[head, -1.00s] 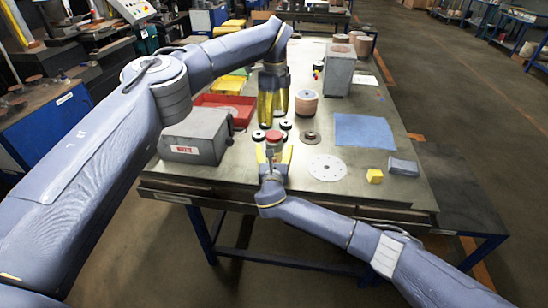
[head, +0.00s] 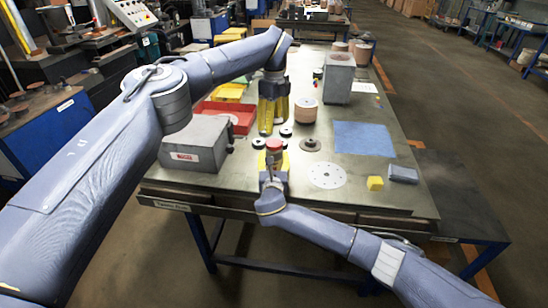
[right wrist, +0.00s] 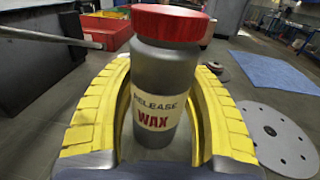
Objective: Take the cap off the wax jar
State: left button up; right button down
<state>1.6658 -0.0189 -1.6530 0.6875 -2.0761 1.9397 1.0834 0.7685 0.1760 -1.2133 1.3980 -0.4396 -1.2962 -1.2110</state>
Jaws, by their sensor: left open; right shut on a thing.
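The wax jar (right wrist: 160,95) is a grey bottle labelled "RELEASE WAX", standing upright with its red cap (right wrist: 170,22) on. In the head view the red cap (head: 273,144) shows above my right gripper. My right gripper (head: 273,164) is shut on the jar, its yellow fingers on either side of the body in the right wrist view (right wrist: 155,115). My left gripper (head: 274,128) is open and empty, pointing down just behind and above the cap, apart from it. The jar's lower part is hidden by the right gripper in the head view.
A grey machine box (head: 195,145) stands left of the jar, with a red tray (head: 238,112) behind it. A perforated disc (head: 327,175), a yellow block (head: 375,183), a grey block (head: 403,174) and a blue sheet (head: 363,138) lie to the right. Small dark discs (head: 259,143) lie near the jar.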

aim_at(274, 142)
pick_arm(q)
jog(key=m, duration=0.9)
jog(key=shift+m, duration=0.4)
jog(key=m, duration=1)
jog(key=shift+m, duration=0.3)
jog(key=m, duration=0.4)
jog(key=shift+m, duration=0.3)
jog(key=m, duration=1.4)
jog(key=shift+m, duration=0.4)
jog(key=shift+f+m, duration=0.15)
jog(key=shift+m, duration=0.15)
jog(key=shift+s+f, duration=0.1)
jog(key=shift+f, duration=3.75)
